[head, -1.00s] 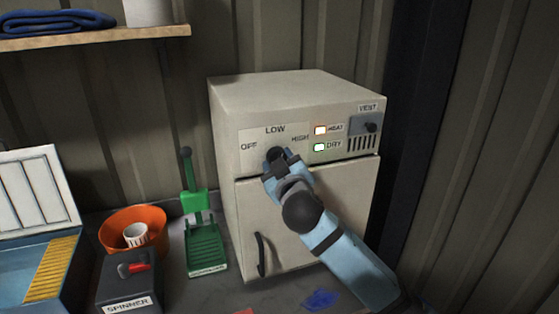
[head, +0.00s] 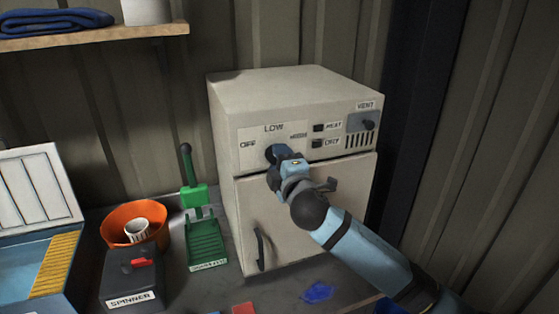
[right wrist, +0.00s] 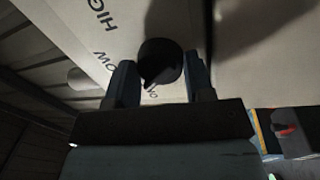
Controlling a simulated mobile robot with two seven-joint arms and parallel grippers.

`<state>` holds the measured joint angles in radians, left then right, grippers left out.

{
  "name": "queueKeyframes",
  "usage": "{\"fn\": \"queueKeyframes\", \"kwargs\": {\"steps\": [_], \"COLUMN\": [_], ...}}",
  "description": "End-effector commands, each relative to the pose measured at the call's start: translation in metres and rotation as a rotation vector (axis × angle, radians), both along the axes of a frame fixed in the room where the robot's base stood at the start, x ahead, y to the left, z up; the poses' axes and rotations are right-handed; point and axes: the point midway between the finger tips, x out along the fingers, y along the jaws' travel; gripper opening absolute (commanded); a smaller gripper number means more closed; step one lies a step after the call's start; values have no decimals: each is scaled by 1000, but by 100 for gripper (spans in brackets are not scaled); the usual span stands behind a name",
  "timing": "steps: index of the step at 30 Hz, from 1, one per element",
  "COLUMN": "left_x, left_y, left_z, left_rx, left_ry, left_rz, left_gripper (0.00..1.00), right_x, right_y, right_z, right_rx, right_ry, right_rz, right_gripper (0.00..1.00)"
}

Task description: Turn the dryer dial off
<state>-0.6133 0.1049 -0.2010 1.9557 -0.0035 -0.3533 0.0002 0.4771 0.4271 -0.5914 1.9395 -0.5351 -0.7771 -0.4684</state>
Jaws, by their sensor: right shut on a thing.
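The dryer (head: 290,95) is a beige box with OFF, LOW and HIGH marks on its front panel. Its dark round dial (head: 269,154) is mostly covered by my right gripper (head: 279,153) in the head view. In the right wrist view the black dial (right wrist: 160,60) sits between the two fingers of the gripper (right wrist: 160,78), which is shut on it. Which mark the dial points at is hard to tell. The HEAT light (head: 318,127) and DRY light (head: 317,143) are dark. My left gripper is not in view.
A green stand (head: 206,240), an orange bowl (head: 113,232) and the spinner box (head: 118,284) stand to the left. A shelf (head: 90,36) hangs above.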

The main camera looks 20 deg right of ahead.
Motion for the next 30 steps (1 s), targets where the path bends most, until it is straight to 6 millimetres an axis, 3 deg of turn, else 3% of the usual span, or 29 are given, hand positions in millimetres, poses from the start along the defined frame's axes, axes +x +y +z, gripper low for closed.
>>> {"fn": "queueKeyframes", "kwargs": {"steps": [15, 30], "left_x": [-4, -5], "left_y": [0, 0], "left_z": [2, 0], "left_rx": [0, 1], "left_ry": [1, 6], "left_rz": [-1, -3], "left_gripper": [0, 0], "right_x": [0, 0], "right_y": [-1, -1], "right_z": [1, 2], "right_rx": [-329, -386], "right_ry": [-12, -14], "right_rz": [-1, -1], "right_gripper": [25, 25]}}
